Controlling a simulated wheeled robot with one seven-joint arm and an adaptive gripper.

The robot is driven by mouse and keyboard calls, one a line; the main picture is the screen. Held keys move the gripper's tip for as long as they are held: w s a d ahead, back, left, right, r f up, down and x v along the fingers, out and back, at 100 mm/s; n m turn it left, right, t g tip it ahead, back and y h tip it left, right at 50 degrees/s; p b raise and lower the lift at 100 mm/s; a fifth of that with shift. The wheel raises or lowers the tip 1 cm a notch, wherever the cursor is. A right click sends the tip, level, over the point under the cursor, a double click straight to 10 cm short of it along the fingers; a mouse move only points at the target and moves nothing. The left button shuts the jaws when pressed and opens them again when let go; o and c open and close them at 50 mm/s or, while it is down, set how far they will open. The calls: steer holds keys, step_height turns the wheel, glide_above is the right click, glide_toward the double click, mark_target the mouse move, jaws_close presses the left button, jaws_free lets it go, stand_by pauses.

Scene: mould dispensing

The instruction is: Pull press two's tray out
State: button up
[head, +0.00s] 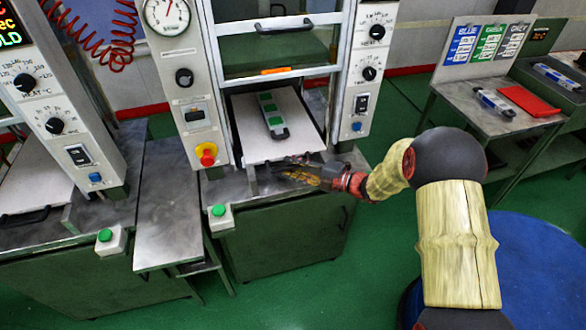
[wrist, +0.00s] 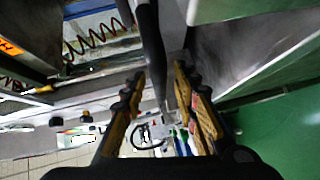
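The middle press holds a pale flat tray (head: 297,112) inside its open window, its front edge near the press's front. A dark mould strip with green cavities and a black handle (head: 271,117) lies on the tray. My gripper (head: 285,165) is at the tray's front edge, reaching in from the right. In the wrist view my gripper (wrist: 160,82) is open, and a dark bar (wrist: 151,45), apparently the tray's handle, runs between its fingers. I cannot tell whether either finger touches it. In the head view the gripper hides most of the handle.
The press's guard door (head: 280,47) is raised above the tray. A red emergency button (head: 208,155) and a green button box (head: 220,216) stand at the left. Another press (head: 60,125) stands further left. A bench (head: 500,121) with a red mat (head: 530,100) stands right; green floor (head: 395,140) lies between.

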steer(key=c, duration=0.3)
steer(key=c, duration=0.4)
jaws_close()
stand_by(0.3)
